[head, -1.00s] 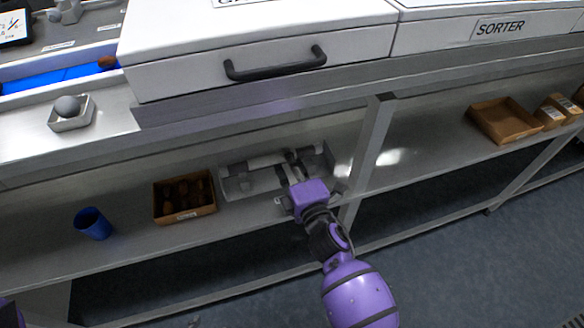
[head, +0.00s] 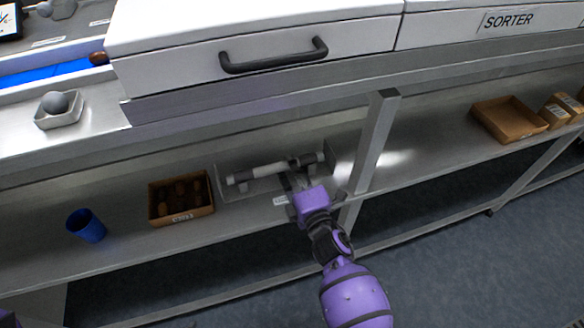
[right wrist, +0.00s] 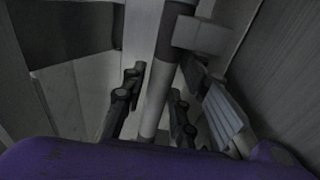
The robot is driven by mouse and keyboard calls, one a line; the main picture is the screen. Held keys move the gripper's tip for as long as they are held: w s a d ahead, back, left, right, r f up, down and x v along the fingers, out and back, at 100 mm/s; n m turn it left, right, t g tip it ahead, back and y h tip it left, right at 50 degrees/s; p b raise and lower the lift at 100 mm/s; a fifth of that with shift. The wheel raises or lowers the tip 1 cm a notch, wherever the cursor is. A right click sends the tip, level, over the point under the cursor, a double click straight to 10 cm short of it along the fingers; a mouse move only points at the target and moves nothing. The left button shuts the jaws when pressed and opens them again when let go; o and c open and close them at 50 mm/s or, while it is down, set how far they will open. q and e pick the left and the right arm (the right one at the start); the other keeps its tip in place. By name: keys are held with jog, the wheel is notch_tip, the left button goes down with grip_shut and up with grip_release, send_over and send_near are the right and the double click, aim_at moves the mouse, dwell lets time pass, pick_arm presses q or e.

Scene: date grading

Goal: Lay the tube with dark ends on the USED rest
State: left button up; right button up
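The tube (head: 270,171), pale in the middle with dark bands toward both ends and pale tips, lies crosswise at a clear tray (head: 222,192) on the lower shelf. My right gripper (head: 301,163) reaches over the tray's front to the tube's right part. In the right wrist view the tube (right wrist: 155,100) runs between my right gripper's fingers (right wrist: 154,88), with slight gaps showing beside it, so they look open. Whether the tube touches its supports is hidden. A small label (head: 281,200) on the tray front is unreadable. My left gripper is not in view.
A brown box (head: 181,218) with dark items and a blue cup (head: 86,226) stand left of the tray. A shelf post (head: 371,150) rises close to its right. An open carton (head: 507,120) lies farther right. The counter with the drawer (head: 270,65) overhangs the shelf.

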jog(key=shift+o, duration=0.7)
jog(key=shift+f, duration=0.1)
jog(key=shift+r, duration=0.25)
jog(key=v, duration=1.1)
jog(key=shift+w+f, duration=0.1)
jog(key=shift+f, duration=0.05)
jog(key=shift+s+d+b, duration=0.25)
jog(key=shift+s+b, duration=0.05)
jog(key=shift+s, duration=0.3)
jog(key=s+d+f+m+g+h, duration=0.3)
jog(key=s+d+f+m+h, duration=0.2)
jog(key=s+d+f+m, duration=0.55)
jog(key=s+d+f+m+g, duration=0.3)
jog(key=s+m, duration=0.2)
jog(key=s, duration=0.4)
jog(key=s+d+f+m+g+h, duration=0.1)
jog(key=s+d+f+m+g, duration=0.1)
jog(key=s+m, duration=0.4)
jog(key=s+d+f, duration=0.1)
jog(key=s+f, duration=0.1)
jog(key=s, duration=0.1)
jog(key=shift+s+g, duration=0.15)
jog(key=shift+g, duration=0.25)
